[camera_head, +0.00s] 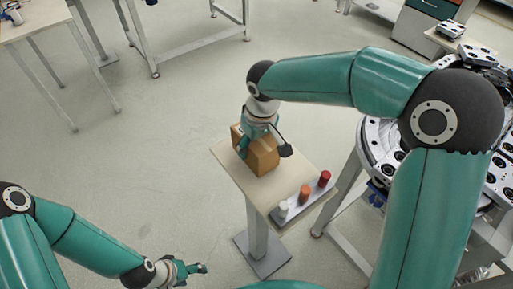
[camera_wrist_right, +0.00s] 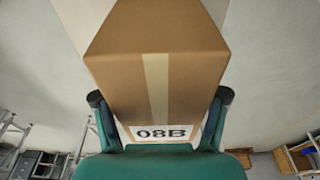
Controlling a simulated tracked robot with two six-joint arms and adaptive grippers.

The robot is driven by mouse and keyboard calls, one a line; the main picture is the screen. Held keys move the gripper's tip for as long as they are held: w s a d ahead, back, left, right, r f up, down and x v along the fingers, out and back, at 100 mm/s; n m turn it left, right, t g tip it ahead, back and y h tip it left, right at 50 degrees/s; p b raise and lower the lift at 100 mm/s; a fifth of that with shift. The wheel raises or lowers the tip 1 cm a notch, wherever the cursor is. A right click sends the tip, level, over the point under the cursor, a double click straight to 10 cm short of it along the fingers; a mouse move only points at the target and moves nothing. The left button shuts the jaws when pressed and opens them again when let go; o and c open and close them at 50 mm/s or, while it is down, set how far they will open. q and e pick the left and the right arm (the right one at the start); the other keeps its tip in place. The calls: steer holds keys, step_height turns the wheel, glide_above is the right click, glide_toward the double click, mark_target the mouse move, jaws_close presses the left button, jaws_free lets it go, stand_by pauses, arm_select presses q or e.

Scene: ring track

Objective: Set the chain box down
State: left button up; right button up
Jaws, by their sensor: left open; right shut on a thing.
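The chain box is a brown cardboard box (camera_head: 264,160) at the back part of a small pale pedestal table (camera_head: 252,190) in the head view. My right gripper (camera_head: 262,143) is shut on it, reaching down from above. In the right wrist view, the box (camera_wrist_right: 155,62) fills the middle, with a tape strip and an "08B" label, between the two fingers of the right gripper (camera_wrist_right: 160,97). I cannot tell whether the box's underside touches the tabletop. My left gripper (camera_head: 196,268) is open and empty, low at the lower left, apart from the table.
A grey holder at the table's front right edge carries white (camera_head: 283,209), orange (camera_head: 305,193) and red (camera_head: 325,178) cylinders. A round ring track (camera_head: 375,140) with grey carriers stands to the right. Another table (camera_head: 35,20) is at the back left. The floor left of the pedestal is clear.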

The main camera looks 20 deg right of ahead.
steer(key=shift+w+f, duration=0.1)
steer(key=shift+f, duration=0.95)
steer(key=o, duration=1.8)
steer(key=shift+f, duration=0.1)
steer(key=r, duration=0.3)
steer(key=s+r, duration=0.1)
steer(key=r, duration=0.7)
steer(key=shift+s+d+r, duration=0.25)
steer(key=shift+s+d, duration=0.05)
steer(key=shift+s, duration=0.05)
steer(key=shift+s+r, duration=0.1)
steer(key=shift+r, duration=0.15)
